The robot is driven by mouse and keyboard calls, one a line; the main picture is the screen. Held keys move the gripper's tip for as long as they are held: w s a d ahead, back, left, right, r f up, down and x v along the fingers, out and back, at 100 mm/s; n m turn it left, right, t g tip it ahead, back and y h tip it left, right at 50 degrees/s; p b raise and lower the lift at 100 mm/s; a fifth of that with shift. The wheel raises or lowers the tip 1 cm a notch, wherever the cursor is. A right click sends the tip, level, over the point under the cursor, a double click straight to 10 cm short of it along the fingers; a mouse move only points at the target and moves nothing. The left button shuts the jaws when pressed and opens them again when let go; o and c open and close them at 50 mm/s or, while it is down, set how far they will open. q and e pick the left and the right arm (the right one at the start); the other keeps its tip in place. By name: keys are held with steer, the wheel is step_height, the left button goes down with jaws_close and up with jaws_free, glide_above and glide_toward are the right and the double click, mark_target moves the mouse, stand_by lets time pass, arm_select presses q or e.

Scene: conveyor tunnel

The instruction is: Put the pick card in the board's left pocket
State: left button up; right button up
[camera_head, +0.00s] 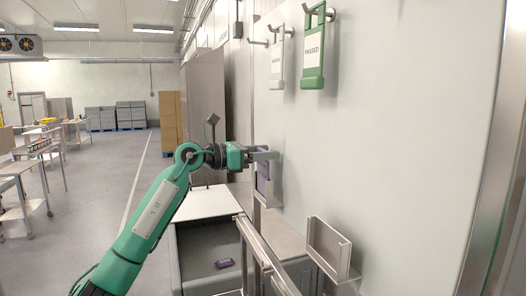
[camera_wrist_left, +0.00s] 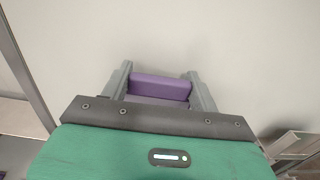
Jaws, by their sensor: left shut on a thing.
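My left gripper (camera_head: 266,155) is shut on the purple pick card (camera_head: 263,183), by the white wall board. In the left wrist view the card's purple top edge (camera_wrist_left: 160,88) lies between the two grey fingers (camera_wrist_left: 160,92). The card hangs down at the left metal pocket (camera_head: 274,192), upright or nearly so. Its lower part is overlapped by the pocket, and I cannot tell how deep it sits. The right metal pocket (camera_head: 328,248) is empty. My right gripper is out of view.
A green "PASSED" tag (camera_head: 313,62) and a pale tag (camera_head: 278,62) hang on hooks above.

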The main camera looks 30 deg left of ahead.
arm_select(q)
steer(key=shift+f+b, duration=0.35)
steer(key=shift+f, duration=0.35)
steer(key=o, duration=1.5)
steer(key=shift+c, duration=0.2)
steer(key=shift+s+a, duration=0.1)
steer(key=b+v, duration=0.5)
steer(key=v, duration=0.8)
steer(key=shift+s+a, duration=0.15)
steer(key=shift+s, duration=0.1)
